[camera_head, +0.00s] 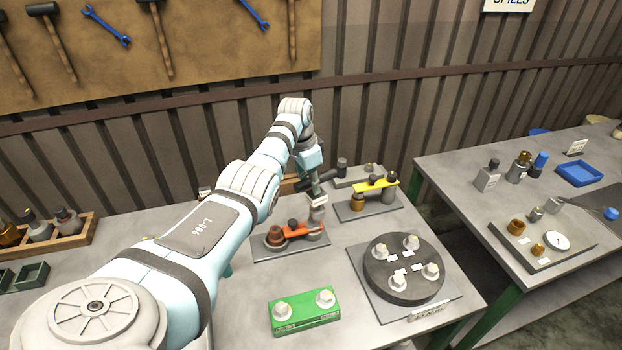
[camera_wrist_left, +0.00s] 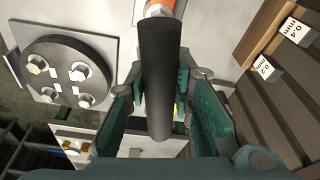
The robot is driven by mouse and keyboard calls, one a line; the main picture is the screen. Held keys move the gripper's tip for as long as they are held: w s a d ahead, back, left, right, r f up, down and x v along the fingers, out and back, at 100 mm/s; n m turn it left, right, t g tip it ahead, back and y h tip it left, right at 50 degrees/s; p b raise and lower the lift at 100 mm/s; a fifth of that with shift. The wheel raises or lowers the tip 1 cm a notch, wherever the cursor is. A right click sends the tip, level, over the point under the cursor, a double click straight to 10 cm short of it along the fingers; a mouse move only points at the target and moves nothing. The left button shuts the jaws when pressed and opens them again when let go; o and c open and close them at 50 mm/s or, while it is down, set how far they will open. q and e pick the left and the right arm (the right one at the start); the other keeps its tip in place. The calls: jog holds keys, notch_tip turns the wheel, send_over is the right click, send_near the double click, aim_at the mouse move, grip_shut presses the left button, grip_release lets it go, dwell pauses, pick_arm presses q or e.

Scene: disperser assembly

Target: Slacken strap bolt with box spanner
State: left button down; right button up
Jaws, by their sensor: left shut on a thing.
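My left gripper (camera_head: 314,186) is above the back of the near table; in the left wrist view its green fingers (camera_wrist_left: 165,110) are shut on a dark cylindrical tool (camera_wrist_left: 158,70), which looks like the box spanner's handle. A silver and orange part shows at the upper end of the tool; I cannot tell whether it belongs to the spanner or to something behind. An orange strap (camera_head: 297,230) with dark knobs lies on a grey plate just below and left of the gripper. A yellow strap (camera_head: 372,187) is on another plate to the right. Which bolt is the strap bolt is unclear.
A dark disc (camera_head: 378,268) with several pale bolts stands at the front right. A green block (camera_head: 304,311) with two bolts is at the front. A wooden tray (camera_head: 62,238) with bottles is at the left. A second table (camera_head: 453,184) holds a blue tray (camera_head: 579,174).

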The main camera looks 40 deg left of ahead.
pick_arm(q)
jog(key=shift+w+y, duration=0.25)
jog(key=shift+y, duration=0.05)
jog(key=shift+s+a, duration=0.25)
jog(key=shift+s, duration=0.3)
